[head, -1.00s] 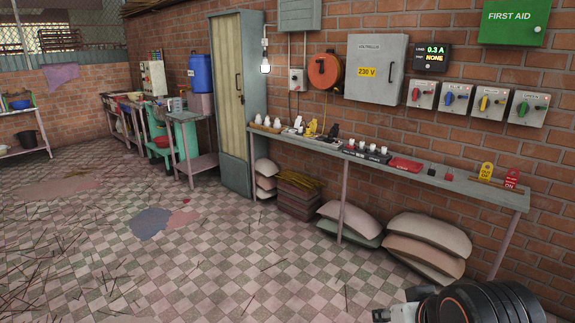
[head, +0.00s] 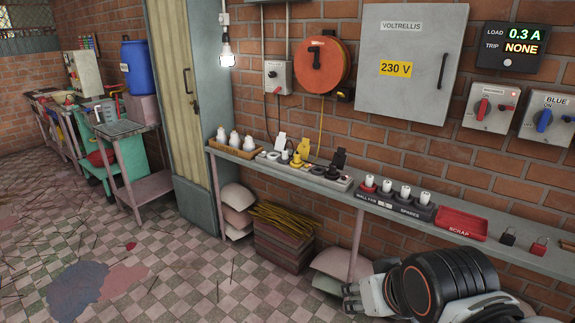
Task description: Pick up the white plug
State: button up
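The white plug (head: 285,156) appears small on the long wall shelf, at the power strip (head: 318,177), with a white tag behind it. A yellow plug (head: 296,160) and a black plug (head: 333,171) stand to its right on the same strip. My gripper (head: 350,299) is low in the view, in front of and below the shelf, well apart from the plug. Its fingers are small and partly hidden by my arm, so I cannot tell whether they are open.
A tray of white bulbs (head: 234,149) stands left of the strip. A dark block with white fittings (head: 397,201) and a red scrap tray (head: 460,224) lie to the right. Sacks (head: 237,197) and stacked boards (head: 281,240) sit under the shelf. The tiled floor at left is mostly open.

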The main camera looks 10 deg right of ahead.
aim_at(285, 157)
jog(key=i+u, duration=0.2)
jog(key=i, duration=2.75)
